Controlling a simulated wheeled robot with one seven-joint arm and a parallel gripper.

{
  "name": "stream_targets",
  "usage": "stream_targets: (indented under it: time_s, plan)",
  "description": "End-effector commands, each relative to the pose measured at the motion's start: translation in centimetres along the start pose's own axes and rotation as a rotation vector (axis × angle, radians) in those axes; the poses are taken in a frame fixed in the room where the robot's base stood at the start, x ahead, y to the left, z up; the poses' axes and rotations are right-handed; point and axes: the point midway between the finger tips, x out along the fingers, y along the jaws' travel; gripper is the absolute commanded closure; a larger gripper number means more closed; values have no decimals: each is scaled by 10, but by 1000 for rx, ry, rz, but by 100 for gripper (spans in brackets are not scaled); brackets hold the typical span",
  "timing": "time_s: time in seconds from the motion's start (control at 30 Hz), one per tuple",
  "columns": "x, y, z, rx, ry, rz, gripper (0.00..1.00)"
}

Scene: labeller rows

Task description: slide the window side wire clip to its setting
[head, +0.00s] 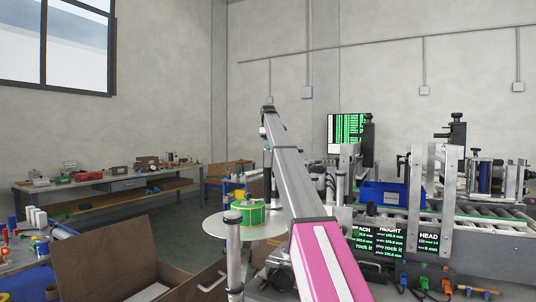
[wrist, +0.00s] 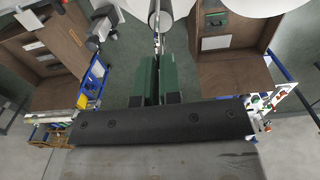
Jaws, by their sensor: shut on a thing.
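My gripper (wrist: 157,58) shows in the wrist view as two dark green fingers, close together and pointing up the picture. They are shut on a thin pale piece (wrist: 157,42), which I take for the wire clip; the fingers hide most of it. It lies at the near end of a silver cylinder (wrist: 160,18). In the head view my arm reaches away and bends down at its far end, left of the labeller (head: 415,205). I cannot make out the clip or any setting mark there.
A metal post (head: 234,255) stands close in front. A window (head: 78,45) is at upper left.

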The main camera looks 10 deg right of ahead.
Motion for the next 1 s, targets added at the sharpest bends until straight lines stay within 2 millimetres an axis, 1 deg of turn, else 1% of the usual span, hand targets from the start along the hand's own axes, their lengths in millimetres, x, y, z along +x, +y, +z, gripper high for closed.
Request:
stream_targets:
  time_s: [0.03,0.07,0.33,0.37,0.4,0.43,0.77,0.87,1.0]
  plan:
    - [-8,2,-1,0,5,4,100]
    - [-10,2,-1,0,5,4,100]
    - [-10,1,-1,-1,6,4,100]
    - [-10,1,-1,-1,7,5,85]
    - [-10,1,-1,-1,7,5,72]
    - [-10,1,-1,-1,6,5,68]
    - [-7,0,0,-1,4,3,68]
    - [0,0,0,-1,3,1,68]
    - [20,-1,0,0,-1,-4,68]
